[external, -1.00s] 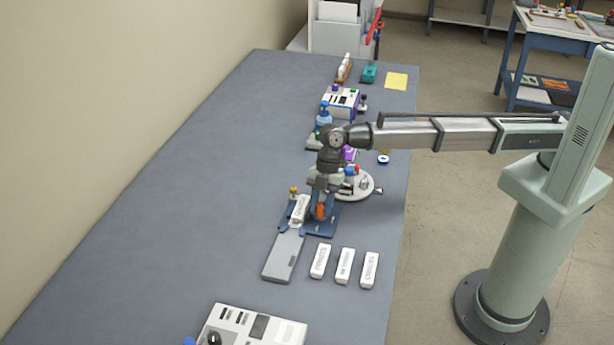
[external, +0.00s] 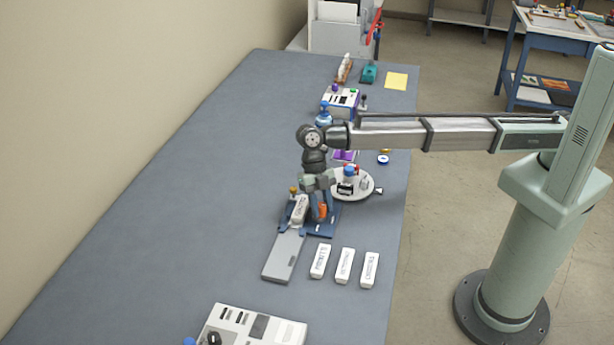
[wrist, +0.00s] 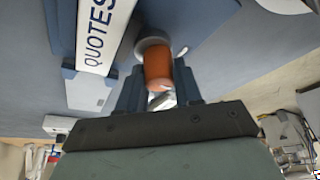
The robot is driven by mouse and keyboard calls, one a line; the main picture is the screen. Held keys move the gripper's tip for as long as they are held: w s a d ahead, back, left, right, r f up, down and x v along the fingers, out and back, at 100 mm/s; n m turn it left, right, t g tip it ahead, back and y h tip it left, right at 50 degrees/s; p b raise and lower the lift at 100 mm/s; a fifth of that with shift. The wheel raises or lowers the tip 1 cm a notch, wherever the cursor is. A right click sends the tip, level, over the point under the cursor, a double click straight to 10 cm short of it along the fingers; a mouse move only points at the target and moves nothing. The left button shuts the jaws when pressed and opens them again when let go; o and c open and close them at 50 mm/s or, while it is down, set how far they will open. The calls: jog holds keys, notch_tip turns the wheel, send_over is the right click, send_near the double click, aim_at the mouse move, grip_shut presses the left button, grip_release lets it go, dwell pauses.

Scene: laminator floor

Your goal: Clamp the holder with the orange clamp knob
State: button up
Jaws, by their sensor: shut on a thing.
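The orange clamp knob (external: 323,211) stands on the blue holder (external: 320,232) near the middle of the bench. My gripper (external: 321,208) is over it, pointing down, with its jaws shut on the knob. In the wrist view the knob (wrist: 157,66) sits between the two dark blue fingers of my gripper (wrist: 158,80), with a grey round part behind it. A white block (external: 300,210) lies in the holder to the left of the knob. The block's label reads "QUOTES" in the wrist view (wrist: 100,30). Part of the holder is hidden by my gripper.
A grey plate (external: 284,258) lies in front of the holder. Several white blocks (external: 345,266) lie to its right. A round white turntable (external: 362,190) stands close behind on the right. The bench (external: 200,190) is clear on the left.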

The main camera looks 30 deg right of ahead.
jog(key=shift+n, duration=0.6)
jog(key=o, duration=1)
jog(key=shift+o, duration=0.2)
jog(key=v, duration=1.3)
jog(key=shift+a+r, duration=0.25)
jog(key=shift+r, duration=0.1)
jog(key=shift+w, duration=0.1)
